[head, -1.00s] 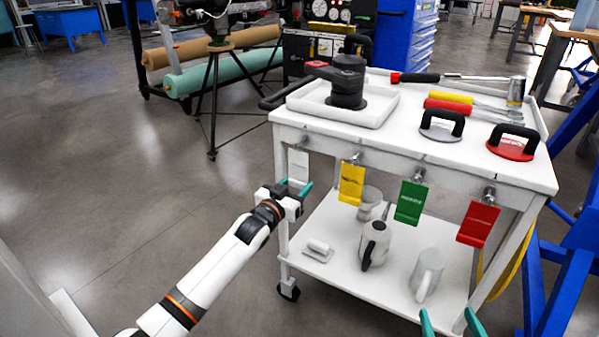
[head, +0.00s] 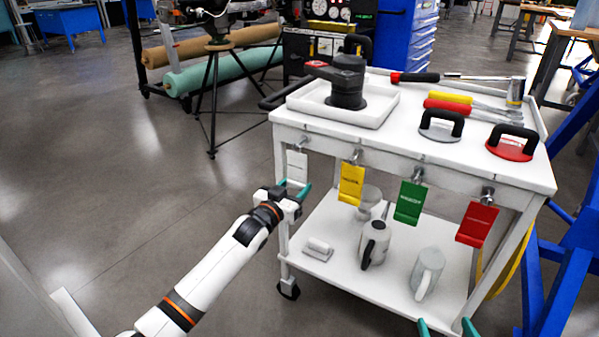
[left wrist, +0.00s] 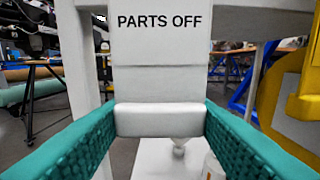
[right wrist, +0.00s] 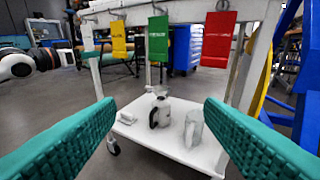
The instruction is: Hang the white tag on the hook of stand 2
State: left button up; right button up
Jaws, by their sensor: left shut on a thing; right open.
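The white tag (head: 297,166) is at the front left corner of the white cart, just below a hook there. In the left wrist view the tag (left wrist: 160,75) reads "PARTS OFF", and my left gripper (left wrist: 160,119) is shut on its thick lower edge. The left gripper (head: 298,190) also shows in the head view. Whether the tag's top is still on the cart hook is unclear. My right gripper (right wrist: 160,120) is open and empty in front of the cart; only its fingertips (head: 450,328) show in the head view. I cannot identify the hook of stand 2.
Yellow (head: 352,184), green (head: 410,203) and red (head: 477,224) tags hang along the cart's front. The cart (head: 400,150) carries tools on top and a kettle (head: 375,244) and jug (head: 426,273) below. A blue frame (head: 560,270) stands at right. Floor at left is clear.

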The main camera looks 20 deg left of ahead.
pick_arm(q)
jog(key=shift+s+a+p, duration=0.15)
jog(key=shift+s+p, duration=0.35)
jog(key=shift+s, duration=0.1)
jog(key=shift+s+a+p, duration=0.15)
jog(key=shift+s+p, duration=0.35)
jog(key=shift+s, duration=0.15)
pick_arm(e)
jog(key=s+d+f+g+h, duration=0.1)
jog(key=s+d+f+g, duration=0.1)
jog(key=s+f+g, duration=0.2)
jog(key=shift+s+d+f+g+h, duration=0.3)
jog(key=shift+f+g, duration=0.5)
jog(key=shift+f, duration=0.6)
jog(key=shift+a, duration=0.1)
